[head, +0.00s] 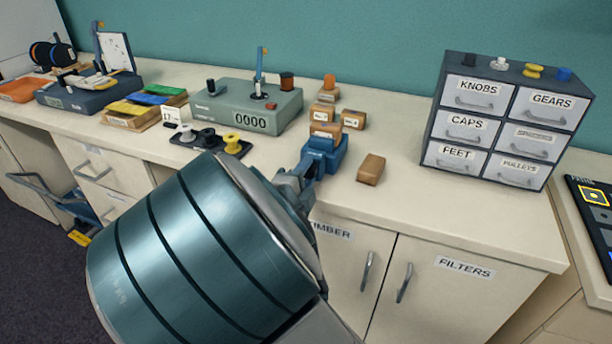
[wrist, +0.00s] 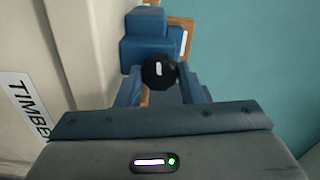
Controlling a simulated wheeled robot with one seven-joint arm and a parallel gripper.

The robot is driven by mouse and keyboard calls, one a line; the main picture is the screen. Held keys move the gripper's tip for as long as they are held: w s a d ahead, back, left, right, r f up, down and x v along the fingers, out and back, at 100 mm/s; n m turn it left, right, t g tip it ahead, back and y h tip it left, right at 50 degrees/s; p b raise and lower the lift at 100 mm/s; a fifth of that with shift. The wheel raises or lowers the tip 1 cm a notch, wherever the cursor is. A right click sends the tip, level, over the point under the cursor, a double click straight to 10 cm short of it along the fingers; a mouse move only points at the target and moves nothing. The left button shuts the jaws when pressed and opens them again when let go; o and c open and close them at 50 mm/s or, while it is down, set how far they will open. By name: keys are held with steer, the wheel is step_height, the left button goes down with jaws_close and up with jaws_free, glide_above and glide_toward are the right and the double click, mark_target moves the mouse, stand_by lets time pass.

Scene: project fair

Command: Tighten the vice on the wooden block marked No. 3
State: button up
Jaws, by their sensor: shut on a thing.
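The blue vice (head: 333,157) stands near the front edge of the counter, and a light wooden block (head: 325,129) with a white label sits at its jaws. The label is too small to read surely. In the wrist view the vice (wrist: 146,45) is ahead, with the wooden block (wrist: 181,22) partly hidden behind it. My gripper (head: 304,171) reaches the vice from the front left. In the wrist view my gripper (wrist: 160,76) is shut on the vice's black round knob (wrist: 158,71), one finger on each side.
A loose brown block (head: 370,169) lies right of the vice. Several labelled blocks (head: 353,119) stand behind it. A green counter box (head: 236,107) and a dark tray of knobs (head: 211,143) are to the left. A drawer cabinet (head: 500,125) stands right.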

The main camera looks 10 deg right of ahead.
stand_by(0.3)
steer(key=o, duration=1)
steer(key=shift+a, duration=0.1)
steer(key=p+v, duration=0.2)
steer(key=v, duration=1.1)
steer(key=shift+s+a, duration=0.15)
steer(key=shift+s, duration=0.2)
